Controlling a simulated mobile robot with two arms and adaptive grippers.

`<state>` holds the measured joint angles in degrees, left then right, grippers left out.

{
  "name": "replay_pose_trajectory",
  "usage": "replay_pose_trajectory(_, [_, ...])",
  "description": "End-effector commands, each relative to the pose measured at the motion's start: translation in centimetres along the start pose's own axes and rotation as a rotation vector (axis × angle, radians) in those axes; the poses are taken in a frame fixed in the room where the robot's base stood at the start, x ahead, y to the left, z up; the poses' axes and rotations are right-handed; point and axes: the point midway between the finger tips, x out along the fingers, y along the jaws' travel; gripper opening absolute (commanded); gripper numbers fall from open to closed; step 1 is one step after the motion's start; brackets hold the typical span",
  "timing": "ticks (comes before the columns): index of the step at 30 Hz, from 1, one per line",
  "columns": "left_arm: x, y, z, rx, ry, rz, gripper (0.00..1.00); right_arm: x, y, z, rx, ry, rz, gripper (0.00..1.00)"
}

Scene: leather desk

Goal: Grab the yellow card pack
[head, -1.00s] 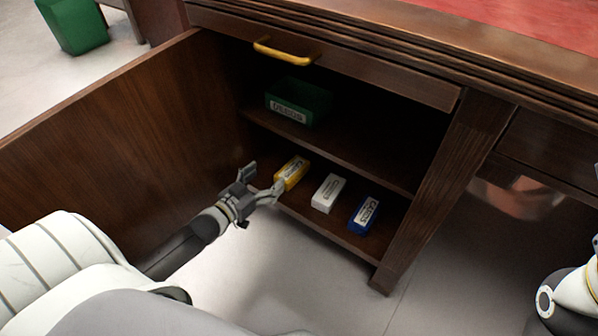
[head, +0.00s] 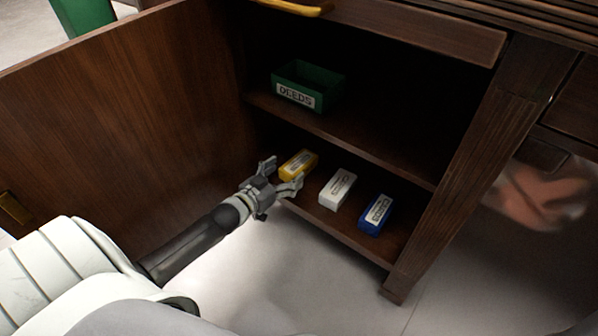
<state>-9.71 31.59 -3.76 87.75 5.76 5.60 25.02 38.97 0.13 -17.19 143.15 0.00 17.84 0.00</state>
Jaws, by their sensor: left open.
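The yellow card pack (head: 299,164) lies on the lower shelf of the open desk cabinet, leftmost of three packs in a row. Its top label shows, and its near left end is close to my gripper. My left gripper (head: 281,176) is open at the shelf's front edge, its fingers spread and pointing at the yellow pack. One finger shows to the left of the pack and the other overlaps its near right side in the picture. I cannot tell whether they touch it. My right gripper is not in view.
A white card pack (head: 337,189) and a blue one (head: 375,214) lie to the right on the same shelf (head: 335,222). A green DEEDS box (head: 306,88) stands on the upper shelf. The open wooden door (head: 120,120) is on the left, the cabinet post (head: 465,165) on the right.

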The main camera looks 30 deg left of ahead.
Motion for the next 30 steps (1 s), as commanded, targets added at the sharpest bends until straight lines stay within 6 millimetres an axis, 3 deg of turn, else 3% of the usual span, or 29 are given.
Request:
replay_pose_trajectory(6, [1.1,0.0,0.2,0.000,0.000,0.000,0.78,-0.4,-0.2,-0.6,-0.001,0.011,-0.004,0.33])
replay_pose_trajectory(18, [5.0,-0.2,0.6,0.001,0.001,0.000,0.78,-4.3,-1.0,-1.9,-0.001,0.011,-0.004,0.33])
replay_pose_trajectory(30, [5.9,-0.2,0.3,0.000,-0.002,-0.001,0.78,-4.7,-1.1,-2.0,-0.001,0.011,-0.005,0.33])
